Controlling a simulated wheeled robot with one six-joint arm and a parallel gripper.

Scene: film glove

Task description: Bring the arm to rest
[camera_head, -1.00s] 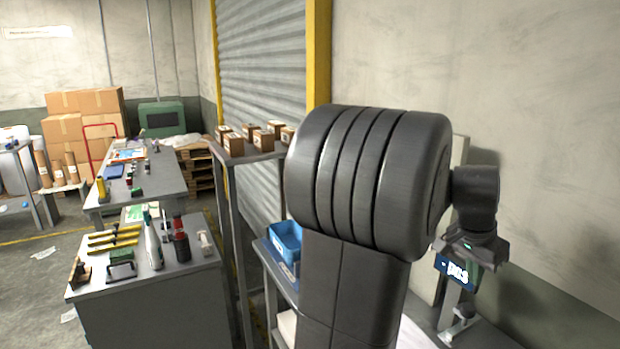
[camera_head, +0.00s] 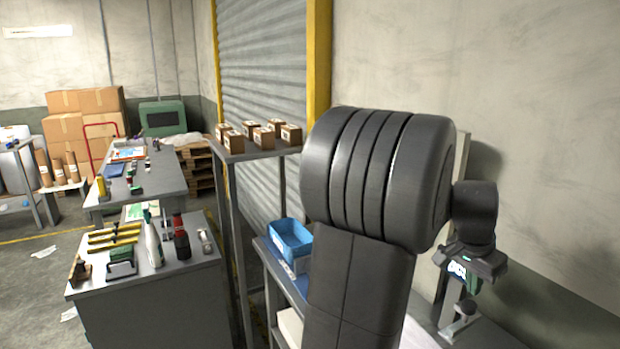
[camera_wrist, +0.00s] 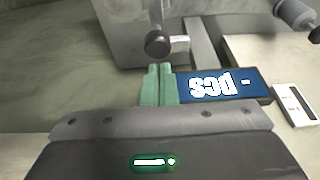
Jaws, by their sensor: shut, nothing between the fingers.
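My gripper (camera_head: 474,286) hangs at the right of the head view, beyond my large dark arm joint, close to the wall. In the wrist view its green fingers (camera_wrist: 156,82) are together with nothing between them. A blue display (camera_wrist: 222,86) reading "- pcs" lies just right of the fingers in that view; I cannot tell whether they touch. In the head view the display (camera_head: 457,269) is mostly covered by my gripper. My arm stands raised and bent in the middle of the head view.
A blue bin (camera_head: 290,240) sits on the bench left of my arm. A stand (camera_head: 238,152) holds several small boxes (camera_head: 264,136). A grey bench (camera_head: 190,283) at left carries tools. A rounded dark knob (camera_wrist: 158,43) is close beyond my fingers. The wall is close at right.

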